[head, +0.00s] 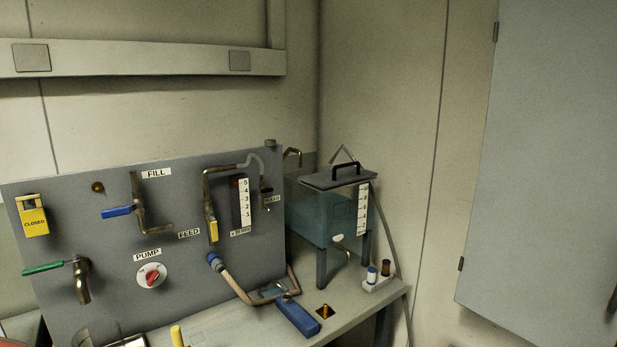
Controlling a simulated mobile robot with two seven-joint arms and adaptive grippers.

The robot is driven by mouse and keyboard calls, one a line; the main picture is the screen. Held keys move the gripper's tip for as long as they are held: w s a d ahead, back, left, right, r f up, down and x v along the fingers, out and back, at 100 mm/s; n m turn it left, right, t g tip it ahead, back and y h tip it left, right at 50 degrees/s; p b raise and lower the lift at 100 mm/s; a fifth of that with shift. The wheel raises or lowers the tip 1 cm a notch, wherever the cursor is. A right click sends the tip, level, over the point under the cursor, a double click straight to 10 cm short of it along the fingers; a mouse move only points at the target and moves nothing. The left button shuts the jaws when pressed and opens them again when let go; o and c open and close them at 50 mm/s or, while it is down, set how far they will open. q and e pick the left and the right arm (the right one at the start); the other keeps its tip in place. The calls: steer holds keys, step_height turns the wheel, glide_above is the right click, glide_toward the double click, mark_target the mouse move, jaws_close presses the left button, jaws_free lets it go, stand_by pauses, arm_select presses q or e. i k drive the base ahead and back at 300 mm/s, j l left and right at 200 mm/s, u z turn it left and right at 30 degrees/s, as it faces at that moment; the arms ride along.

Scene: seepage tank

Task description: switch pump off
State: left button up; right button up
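The pump switch (152,276) is a round white plate with a red knob, under the PUMP label (147,255) on the grey panel (115,225). The knob sits tilted on its plate; the markings around it are too small to read, so I cannot tell its setting. Neither of my grippers shows in the head view, and nothing covers the switch.
A tap with a green lever (43,268) is left of the switch. A blue FILL lever (117,211) and yellow FEED handle (213,231) are above. A hose (236,288) and blue-handled object (297,315) are right, before a lidded clear tank (322,215).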

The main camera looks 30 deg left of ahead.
mark_target(152, 276)
steer(key=u, duration=1.95)
